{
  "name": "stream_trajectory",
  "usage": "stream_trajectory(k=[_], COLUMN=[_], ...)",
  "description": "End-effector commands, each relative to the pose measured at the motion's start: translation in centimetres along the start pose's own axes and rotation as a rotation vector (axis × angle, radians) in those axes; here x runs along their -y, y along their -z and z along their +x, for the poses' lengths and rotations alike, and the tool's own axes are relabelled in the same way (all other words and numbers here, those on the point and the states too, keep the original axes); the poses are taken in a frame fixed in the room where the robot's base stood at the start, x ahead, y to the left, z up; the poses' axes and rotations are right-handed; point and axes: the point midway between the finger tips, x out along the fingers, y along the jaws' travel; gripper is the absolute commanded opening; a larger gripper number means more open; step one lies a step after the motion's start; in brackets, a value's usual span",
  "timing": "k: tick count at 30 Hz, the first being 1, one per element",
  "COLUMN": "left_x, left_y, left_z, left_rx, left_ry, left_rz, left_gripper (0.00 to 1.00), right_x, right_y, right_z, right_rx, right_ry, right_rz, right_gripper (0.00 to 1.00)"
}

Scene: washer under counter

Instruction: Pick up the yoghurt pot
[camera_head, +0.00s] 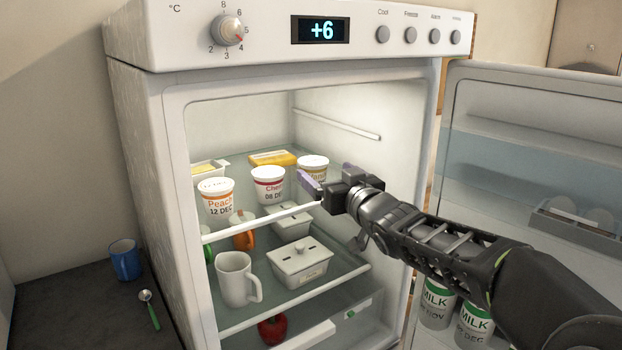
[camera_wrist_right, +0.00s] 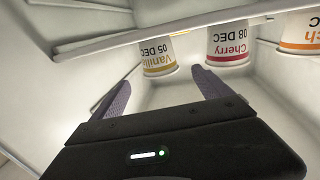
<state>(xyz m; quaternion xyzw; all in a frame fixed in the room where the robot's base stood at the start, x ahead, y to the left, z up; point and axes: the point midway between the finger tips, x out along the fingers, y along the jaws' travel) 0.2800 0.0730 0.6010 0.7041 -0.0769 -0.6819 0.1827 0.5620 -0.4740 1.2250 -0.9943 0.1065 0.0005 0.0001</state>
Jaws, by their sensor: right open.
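Three yoghurt pots stand on the upper glass shelf of the open fridge: a peach pot (camera_head: 216,198), a cherry pot (camera_head: 268,184) and a vanilla pot (camera_head: 313,162). My right gripper (camera_head: 308,184) is open and empty at the shelf's front right, and partly hides the vanilla pot in the head view. In the right wrist view the picture is turned over; the vanilla pot (camera_wrist_right: 157,58) lies ahead of the gap between the fingers (camera_wrist_right: 163,90), apart from them. The cherry pot (camera_wrist_right: 229,45) is beside it, past one finger. My left gripper is out of view.
A butter dish (camera_head: 209,170) and a yellow pack (camera_head: 272,158) sit behind the pots. A white mug (camera_head: 236,280) and a lidded box (camera_head: 301,262) stand on the shelf below. The open door (camera_head: 520,130) is on the right, with milk bottles (camera_head: 474,322).

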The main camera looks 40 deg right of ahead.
Motion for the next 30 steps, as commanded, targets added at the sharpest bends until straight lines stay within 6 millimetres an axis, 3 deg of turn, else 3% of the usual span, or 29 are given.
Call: stream_trajectory(k=[6,14,24,30], left_x=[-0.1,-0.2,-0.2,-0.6], left_y=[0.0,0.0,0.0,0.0], left_z=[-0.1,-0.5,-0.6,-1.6], left_rx=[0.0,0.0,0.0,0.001], left_ry=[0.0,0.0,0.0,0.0], left_rz=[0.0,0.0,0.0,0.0], left_gripper=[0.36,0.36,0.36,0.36], right_x=[0.0,0.0,0.0,0.1], right_y=[0.1,0.1,0.1,0.4], right_z=[0.2,2.5,2.9,5.3], right_rx=[0.0,0.0,0.0,0.003], right_ry=[0.0,-0.001,0.0,0.001], right_rz=[0.0,-0.001,0.0,0.0], right_gripper=[0.88,0.88,0.88,0.88])
